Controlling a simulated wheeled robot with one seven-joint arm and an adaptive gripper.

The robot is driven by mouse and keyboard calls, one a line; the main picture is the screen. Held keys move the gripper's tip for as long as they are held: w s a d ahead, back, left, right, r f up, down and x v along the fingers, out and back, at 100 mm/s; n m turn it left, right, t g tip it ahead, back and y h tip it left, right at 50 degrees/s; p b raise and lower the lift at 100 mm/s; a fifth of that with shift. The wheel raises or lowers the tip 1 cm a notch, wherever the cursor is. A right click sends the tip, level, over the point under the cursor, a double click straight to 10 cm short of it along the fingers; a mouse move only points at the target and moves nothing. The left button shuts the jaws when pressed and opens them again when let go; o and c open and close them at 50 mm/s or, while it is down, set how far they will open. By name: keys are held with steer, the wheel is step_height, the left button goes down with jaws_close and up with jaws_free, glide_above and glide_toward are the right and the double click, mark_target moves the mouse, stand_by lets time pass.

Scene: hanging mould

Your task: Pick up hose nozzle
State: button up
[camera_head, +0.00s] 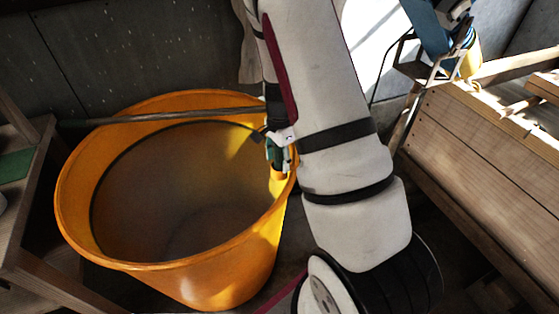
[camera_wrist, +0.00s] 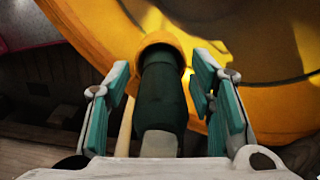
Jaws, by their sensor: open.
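The hose nozzle (camera_wrist: 163,100) has a dark green body, an orange ring at its far end and a pale near end. In the wrist view it lies between the two teal-padded fingers of my gripper (camera_wrist: 165,82). The fingers are open, with a visible gap on each side of the nozzle. In the head view my gripper (camera_head: 272,148) is at the right rim of the orange tub, partly hidden by my arm. A small orange end (camera_head: 279,173) shows just below it, probably the nozzle's ring.
The large orange tub (camera_head: 225,278) stands on the floor, with a thin bar (camera_head: 165,117) across its back. A wooden bench (camera_head: 490,150) is at the right. A wooden table (camera_head: 30,240) with a green item (camera_head: 15,165) is at the left. A grey wall (camera_head: 120,50) is behind.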

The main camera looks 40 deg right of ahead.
jaws_close()
